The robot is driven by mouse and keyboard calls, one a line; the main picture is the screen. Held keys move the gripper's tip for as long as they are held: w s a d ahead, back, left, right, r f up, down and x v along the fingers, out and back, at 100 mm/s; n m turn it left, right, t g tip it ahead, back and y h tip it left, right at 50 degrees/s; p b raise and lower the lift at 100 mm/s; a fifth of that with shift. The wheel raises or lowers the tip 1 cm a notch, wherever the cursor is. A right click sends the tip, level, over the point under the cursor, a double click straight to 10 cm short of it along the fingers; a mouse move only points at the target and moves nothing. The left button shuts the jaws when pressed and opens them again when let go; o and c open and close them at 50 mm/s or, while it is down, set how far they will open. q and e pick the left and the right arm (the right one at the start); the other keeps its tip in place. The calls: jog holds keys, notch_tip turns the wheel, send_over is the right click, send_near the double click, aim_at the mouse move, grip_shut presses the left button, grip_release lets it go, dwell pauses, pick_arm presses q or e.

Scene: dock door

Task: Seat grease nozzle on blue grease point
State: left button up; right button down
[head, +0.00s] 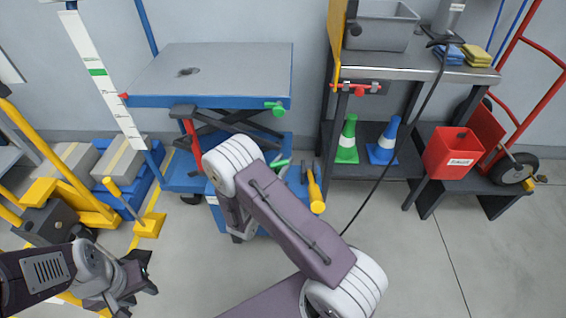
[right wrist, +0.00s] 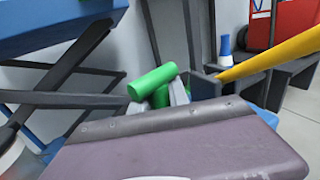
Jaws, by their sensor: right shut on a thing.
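My right gripper (right wrist: 160,97) shows in the right wrist view as grey fingers shut around a green cylinder (right wrist: 151,80). In the head view a green piece (head: 281,163) shows beside my right wrist, which hides that gripper. I cannot tell whether the green piece is the grease nozzle. A blue lift table (head: 205,102) stands behind, with a green fitting (head: 274,107) and a red one (head: 124,97) at its edge. I cannot make out a blue grease point. My left gripper (head: 151,272) is open and empty.
A yellow-handled tool (head: 316,190) stands close to the right of my right wrist; it also shows in the right wrist view (right wrist: 270,53). A black hose (head: 391,155) hangs from the steel bench (head: 400,66). Floor at the lower right is clear.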

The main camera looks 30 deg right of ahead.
jog(key=shift+r+p, duration=0.1)
jog(key=shift+p, duration=0.2)
dwell(0.6)
jog(key=shift+f+b, duration=0.5)
jog(key=shift+f, duration=0.2)
jog(key=c, duration=1.5)
grip_release()
jog(key=shift+c, duration=0.2)
jog(key=p+v, duration=0.1)
jog(key=v, duration=1)
jog(key=shift+p, duration=0.3)
jog(key=shift+s, duration=0.1)
